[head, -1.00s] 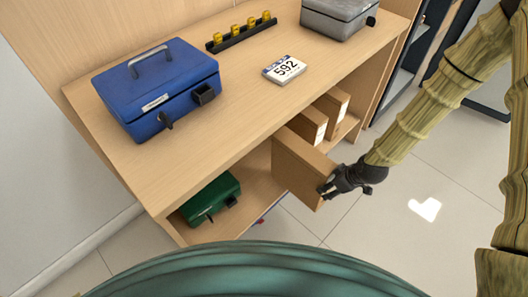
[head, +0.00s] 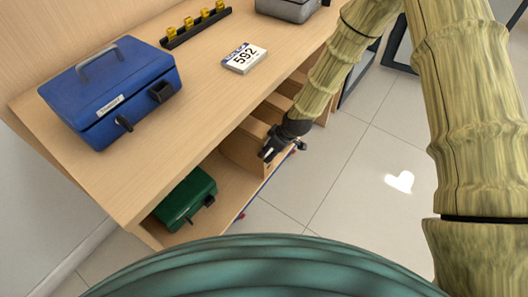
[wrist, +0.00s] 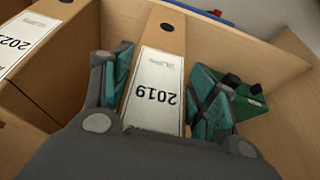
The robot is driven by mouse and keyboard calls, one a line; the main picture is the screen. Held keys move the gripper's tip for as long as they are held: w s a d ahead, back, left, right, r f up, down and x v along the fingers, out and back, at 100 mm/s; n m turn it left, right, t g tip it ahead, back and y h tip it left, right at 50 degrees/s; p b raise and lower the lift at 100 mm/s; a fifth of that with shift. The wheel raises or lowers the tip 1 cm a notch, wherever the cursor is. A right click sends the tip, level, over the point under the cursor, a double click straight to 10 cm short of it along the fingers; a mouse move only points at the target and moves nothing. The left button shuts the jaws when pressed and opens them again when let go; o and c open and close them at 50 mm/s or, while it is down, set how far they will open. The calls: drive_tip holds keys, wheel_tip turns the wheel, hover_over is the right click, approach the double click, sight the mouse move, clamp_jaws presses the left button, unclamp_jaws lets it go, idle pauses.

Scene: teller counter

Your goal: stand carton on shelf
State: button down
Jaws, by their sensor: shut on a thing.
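The carton (head: 241,150) is a tan box file, upright and mostly inside the open lower shelf (head: 237,183) under the counter. The wrist view shows its spine (wrist: 156,82) with a white label reading 2019. My gripper (head: 268,152) is shut on its front end, one finger on each side in the wrist view (wrist: 158,88). Whether its base touches the shelf board is hidden. Similar cartons (head: 271,108) stand deeper along the shelf; one with a 202-something label (wrist: 22,42) is to the left in the wrist view.
A green cash box (head: 187,198) lies on the shelf, right of the carton in the wrist view (wrist: 240,103). On the counter above are a blue cash box (head: 108,95), a 592 number block (head: 244,58), a black rack with yellow pieces (head: 195,28) and a grey box (head: 288,8).

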drive_tip(key=shift+w+a+f+b, duration=0.3)
drive_tip(key=shift+w+a+f, duration=0.3)
drive_tip(key=shift+f, duration=0.25)
drive_tip(key=shift+w+a+f+b, duration=0.35)
drive_tip(key=shift+a+f, duration=0.35)
drive_tip(key=shift+f, duration=0.15)
drive_tip(key=shift+c, duration=2.2)
unclamp_jaws()
drive_tip(key=p+v, duration=0.2)
drive_tip(key=v, duration=1)
